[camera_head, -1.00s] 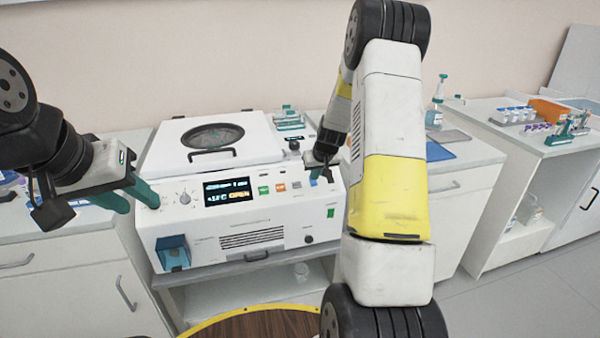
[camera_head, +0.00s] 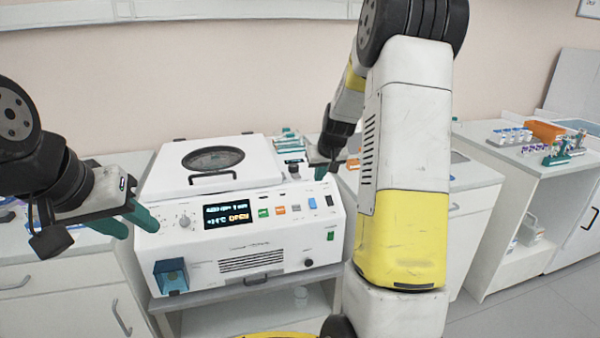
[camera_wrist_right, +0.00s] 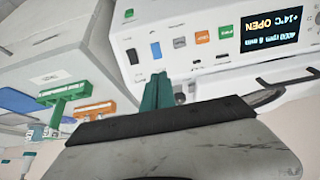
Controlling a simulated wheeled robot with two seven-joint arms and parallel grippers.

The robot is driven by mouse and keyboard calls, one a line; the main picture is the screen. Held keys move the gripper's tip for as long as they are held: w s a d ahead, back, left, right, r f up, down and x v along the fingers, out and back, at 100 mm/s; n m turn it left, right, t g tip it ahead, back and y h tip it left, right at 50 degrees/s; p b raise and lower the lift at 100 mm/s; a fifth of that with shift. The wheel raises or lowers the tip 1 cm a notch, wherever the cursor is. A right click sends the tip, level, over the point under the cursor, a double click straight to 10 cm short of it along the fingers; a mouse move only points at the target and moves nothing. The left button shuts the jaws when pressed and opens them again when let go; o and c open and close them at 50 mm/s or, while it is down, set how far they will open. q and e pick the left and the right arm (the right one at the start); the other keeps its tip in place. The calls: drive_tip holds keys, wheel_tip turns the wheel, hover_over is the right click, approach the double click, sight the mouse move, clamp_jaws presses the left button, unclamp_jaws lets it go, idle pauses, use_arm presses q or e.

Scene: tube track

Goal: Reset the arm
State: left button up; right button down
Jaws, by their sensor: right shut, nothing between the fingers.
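My right arm comes down in front of the white centrifuge (camera_head: 235,262). Its gripper (camera_head: 322,172) is near the top right corner of the centrifuge front. In the right wrist view my right gripper (camera_wrist_right: 158,92) has its teal fingers together, with nothing held; the panel's buttons lie beyond the tips. My left gripper (camera_head: 127,222) is at the left of the centrifuge with its teal fingers apart and empty. The centrifuge lid (camera_head: 212,165) looks down, and the display (camera_head: 227,214) reads OPEN.
The centrifuge stands on a grey shelf unit (camera_head: 250,284) between white cabinets. A right bench (camera_head: 520,160) carries tube racks (camera_head: 512,135) and an orange box (camera_head: 545,131). My right arm hides part of the middle bench.

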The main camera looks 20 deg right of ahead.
drive_tip(key=s+a+r, duration=0.6)
drive_tip(key=s+r, duration=0.2)
drive_tip(key=r, duration=0.1)
drive_tip(key=s+a+r, duration=0.1)
drive_tip(key=s+a, duration=0.1)
drive_tip(key=s, duration=0.6)
drive_tip(key=s+a+r+y, duration=0.1)
drive_tip(key=s+a+r, duration=0.1)
drive_tip(key=s, duration=0.6)
drive_tip(key=s+a+r+y, duration=0.1)
drive_tip(key=s+a, duration=0.3)
drive_tip(key=s, duration=0.5)
drive_tip(key=shift+r+n, duration=0.3)
drive_tip(key=shift+r, duration=0.1)
use_arm(q)
drive_tip(key=shift+c, duration=0.3)
